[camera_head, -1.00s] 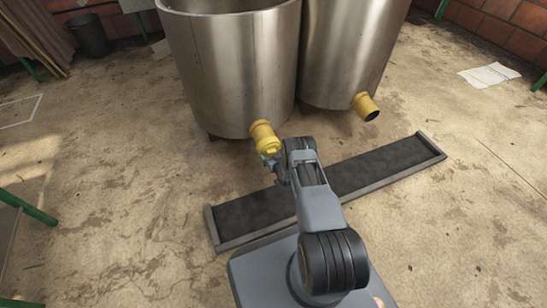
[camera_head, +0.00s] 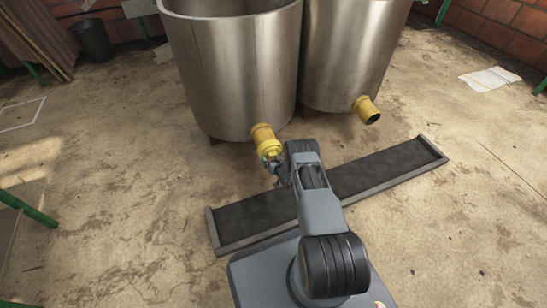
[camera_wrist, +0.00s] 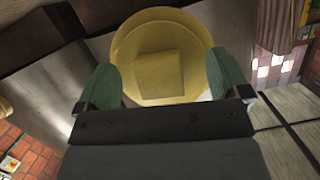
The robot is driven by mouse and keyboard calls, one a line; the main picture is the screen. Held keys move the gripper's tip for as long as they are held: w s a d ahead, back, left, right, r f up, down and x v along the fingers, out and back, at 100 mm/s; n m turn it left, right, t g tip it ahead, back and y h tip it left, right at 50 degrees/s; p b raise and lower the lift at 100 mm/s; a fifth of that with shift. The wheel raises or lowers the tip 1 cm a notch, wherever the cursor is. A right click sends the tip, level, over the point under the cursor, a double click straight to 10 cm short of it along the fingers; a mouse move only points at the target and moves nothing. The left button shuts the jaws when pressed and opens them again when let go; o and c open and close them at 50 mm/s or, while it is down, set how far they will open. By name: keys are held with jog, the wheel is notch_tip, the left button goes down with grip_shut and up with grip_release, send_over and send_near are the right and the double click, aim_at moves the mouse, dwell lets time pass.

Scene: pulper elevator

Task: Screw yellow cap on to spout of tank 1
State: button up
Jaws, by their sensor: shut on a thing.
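Two large metal tanks stand side by side. The left tank (camera_head: 235,70) has a yellow spout (camera_head: 262,131) low on its front. The yellow cap (camera_head: 269,148) is at the mouth of this spout, in line with it; I cannot tell how far it is threaded on. My gripper (camera_head: 272,160) is shut on the cap from the front. In the wrist view the cap (camera_wrist: 160,75) shows a round face with a raised square, and the green finger pads of my gripper (camera_wrist: 165,80) lie on its two sides. The spout behind is mostly hidden there.
The right tank (camera_head: 345,60) has an open yellow spout (camera_head: 366,108). A long dark floor grate (camera_head: 385,172) with a raised frame lies in front of the tanks. Paper (camera_head: 490,79) lies at the right and a dark bucket (camera_head: 91,38) stands back left. The floor is otherwise mostly clear.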

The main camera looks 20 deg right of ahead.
jog(key=shift+w+r+m+y+b, duration=0.4)
jog(key=shift+w+r+m+y, duration=0.15)
jog(key=shift+w, duration=0.3)
jog(key=shift+r+m+y, duration=0.1)
jog(key=shift+m+y, duration=0.55)
jog(key=shift+m, duration=0.2)
jog(key=m+t+y, duration=0.1)
jog(key=m+y, duration=0.1)
jog(key=m, duration=0.1)
jog(key=m+t+y, duration=0.1)
jog(key=m, duration=0.2)
jog(key=shift+y, duration=0.3)
jog(key=m+t, duration=0.1)
jog(key=m, duration=0.2)
jog(key=shift+y, duration=0.4)
jog(key=shift+c, duration=0.7)
jog(key=o, duration=0.8)
jog(key=shift+s+f+p, duration=0.35)
jog(key=shift+s+p, duration=0.45)
jog(key=shift+s, duration=0.05)
jog(key=shift+s+d+f+p, duration=0.1)
jog(key=shift+s+f+p, duration=0.15)
jog(key=shift+s, duration=0.5)
jog(key=shift+s+f+p, duration=0.1)
jog(key=shift+s+p, duration=0.1)
jog(key=shift+s, duration=0.55)
